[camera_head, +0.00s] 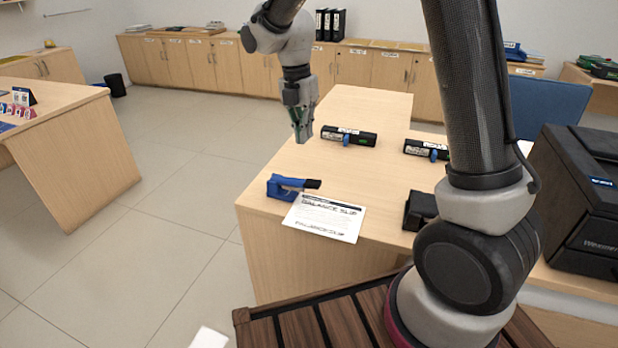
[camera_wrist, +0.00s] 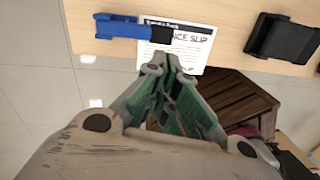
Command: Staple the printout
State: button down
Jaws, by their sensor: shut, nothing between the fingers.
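The printout (camera_head: 325,217), a white sheet headed as a slip, lies flat on the counter near its front left corner. A blue stapler (camera_head: 287,187) with a black end lies at the sheet's upper left edge. In the wrist view, the stapler (camera_wrist: 118,27) has its black end over the sheet's left edge; whether the paper is between its jaws I cannot tell. The printout (camera_wrist: 190,45) also shows there, partly hidden by my fingers. My gripper (camera_head: 301,138) is shut and empty, above the counter and beyond the stapler in the head view. It also shows in the wrist view (camera_wrist: 172,68).
Two black devices with blue parts, one (camera_head: 348,136) and another (camera_head: 427,150), stand farther back on the counter. A black block (camera_head: 420,210) sits right of the sheet. A large black printer (camera_head: 575,205) stands at the right. The counter's left edge is close to the stapler.

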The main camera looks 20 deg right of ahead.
aim_at(314, 186)
jog(key=shift+n, duration=0.9)
jog(key=shift+f, duration=0.1)
jog(key=f, duration=0.4)
jog(key=d+f, duration=0.1)
jog(key=f, duration=0.4)
jog(key=s+f, duration=0.1)
jog(key=f, duration=0.3)
jog(key=shift+d+f, duration=0.15)
jog(key=shift+f, duration=0.2)
jog(key=shift+t+y, duration=0.4)
jog(key=shift+y, duration=0.1)
jog(key=f, duration=0.3)
jog(key=d+f, duration=0.1)
jog(key=f, duration=0.1)
jog(key=shift+s+f, duration=0.15)
jog(key=shift+s, duration=0.2)
jog(key=shift+s+f, duration=0.1)
jog(key=shift+f, duration=0.05)
